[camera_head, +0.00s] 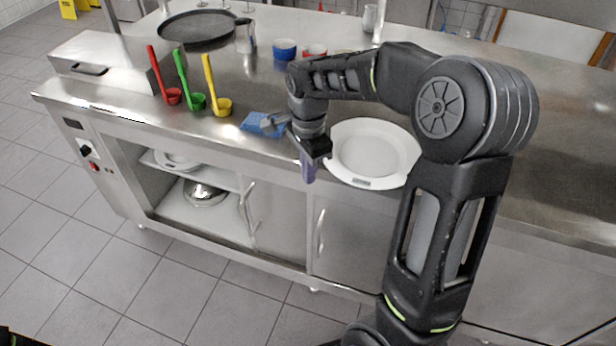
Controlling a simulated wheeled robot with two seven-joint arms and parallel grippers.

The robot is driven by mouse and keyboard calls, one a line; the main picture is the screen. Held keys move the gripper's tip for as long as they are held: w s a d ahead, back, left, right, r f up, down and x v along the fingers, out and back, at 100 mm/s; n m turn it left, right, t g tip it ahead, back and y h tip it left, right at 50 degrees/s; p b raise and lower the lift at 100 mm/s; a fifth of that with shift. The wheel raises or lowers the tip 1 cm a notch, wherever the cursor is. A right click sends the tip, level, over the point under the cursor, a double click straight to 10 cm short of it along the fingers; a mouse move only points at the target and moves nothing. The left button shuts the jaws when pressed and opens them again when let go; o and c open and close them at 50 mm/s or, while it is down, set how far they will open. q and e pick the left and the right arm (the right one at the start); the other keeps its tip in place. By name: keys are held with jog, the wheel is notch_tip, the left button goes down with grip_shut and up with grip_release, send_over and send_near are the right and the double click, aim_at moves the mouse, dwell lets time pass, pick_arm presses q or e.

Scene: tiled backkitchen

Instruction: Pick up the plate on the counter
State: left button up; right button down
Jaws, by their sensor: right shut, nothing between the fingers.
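The white plate (372,150) lies flat on the steel counter near its front edge, to the right of my right gripper. My forearm passes over and behind it, and its right rim is partly hidden by my arm. My right gripper (308,172) points down by the plate's left rim, at the counter's front edge. Its purple-grey fingers are shut with nothing between them. In this view I cannot tell whether it touches the plate. My left gripper is not in view.
The steel counter (140,105) also holds a blue cloth-like item (262,125), red (172,96), green (196,101) and yellow (222,106) ladles, a dark pan (198,27), a metal jug (245,36) and a blue bowl (285,49). Open shelves lie below.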

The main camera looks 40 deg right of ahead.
notch_tip(320, 180, up, 8)
jog(key=shift+d+r+b, duration=0.2)
jog(key=shift+d+b, duration=0.1)
jog(key=shift+d, duration=0.15)
jog(key=shift+f, duration=0.1)
